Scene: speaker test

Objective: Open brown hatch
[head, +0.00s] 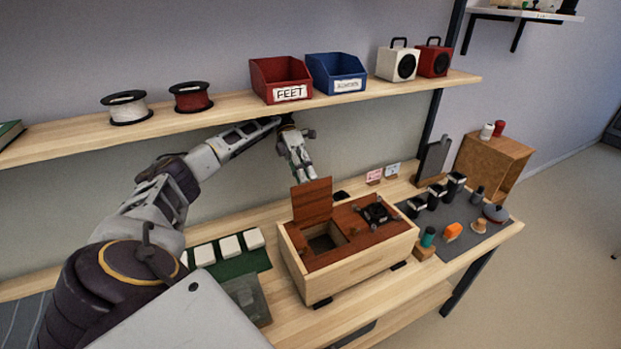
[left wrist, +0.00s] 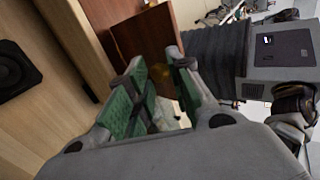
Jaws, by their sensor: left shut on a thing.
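The brown hatch (head: 312,202) stands raised, nearly upright, at the left part of the light wooden box (head: 340,284). A dark square opening (head: 322,243) shows in the box top in front of it. My left gripper (head: 303,174) reaches down from behind to the hatch's upper edge and is shut on the hatch. The exact contact is partly hidden. My right gripper is not in view.
A black fitting (head: 376,213) sits on the box's right half. White blocks on a green mat (head: 233,267) lie left of the box. A grey mat (head: 462,237) with several small parts lies right. A shelf (head: 235,110) with bins and spools runs above my left arm.

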